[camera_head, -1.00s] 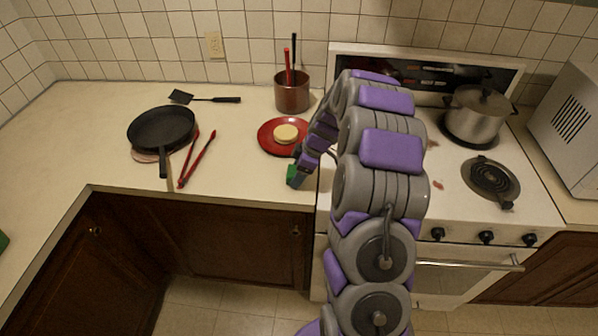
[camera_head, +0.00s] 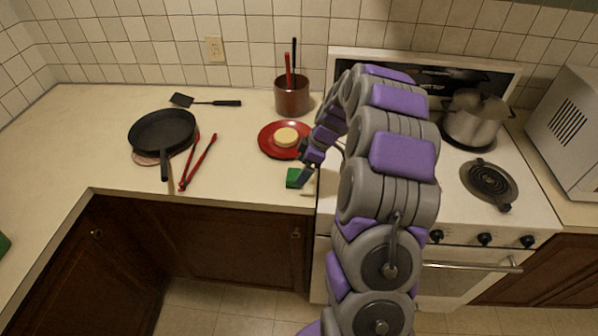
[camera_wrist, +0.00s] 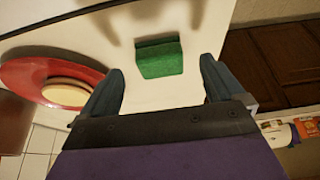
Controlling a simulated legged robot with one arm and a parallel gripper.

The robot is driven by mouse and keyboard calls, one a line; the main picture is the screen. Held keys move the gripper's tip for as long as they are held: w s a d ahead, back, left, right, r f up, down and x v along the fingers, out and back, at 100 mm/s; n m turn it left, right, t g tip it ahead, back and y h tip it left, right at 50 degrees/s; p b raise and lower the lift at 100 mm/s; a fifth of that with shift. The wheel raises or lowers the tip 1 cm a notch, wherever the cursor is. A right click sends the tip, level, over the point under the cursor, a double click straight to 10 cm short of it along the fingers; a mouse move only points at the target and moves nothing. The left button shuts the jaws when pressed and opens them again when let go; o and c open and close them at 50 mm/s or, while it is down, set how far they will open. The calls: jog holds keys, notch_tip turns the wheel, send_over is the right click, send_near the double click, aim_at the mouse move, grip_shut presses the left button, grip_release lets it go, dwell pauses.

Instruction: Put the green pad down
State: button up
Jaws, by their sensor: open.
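The green pad (camera_head: 294,178) lies on the countertop near its front edge, just left of the stove. In the wrist view the green pad (camera_wrist: 160,58) lies beyond my fingertips, between their lines, with clear counter around it. My gripper (camera_head: 304,174) is beside the pad at its right in the head view. In the wrist view my gripper (camera_wrist: 163,77) is open, its two dark fingers spread and empty, apart from the pad.
A red plate (camera_head: 265,140) with a round, pale yellow item (camera_head: 287,137) on it sits behind the pad. A pot of utensils (camera_head: 292,97), a black pan (camera_head: 160,129) and red tongs (camera_head: 200,160) stand farther off. The counter left of the pad is clear.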

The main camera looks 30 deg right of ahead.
jog(key=v, duration=0.7)
jog(key=s+a+r+m+g+p, duration=0.1)
jog(key=s+a+r+m, duration=0.1)
jog(key=s+a+r, duration=0.4)
jog(key=s+a+r+m+g, duration=0.1)
jog(key=s+a+r+m, duration=0.1)
jog(key=s+a, duration=0.75)
jog(key=s+a+m+g+h, duration=0.1)
jog(key=s+a+m, duration=0.1)
jog(key=s, duration=0.8)
jog(key=s+a+m+g+h, duration=0.1)
jog(key=s+m, duration=0.4)
jog(key=s, duration=0.6)
jog(key=shift+a+h, duration=0.8)
jog(key=shift+a, duration=0.3)
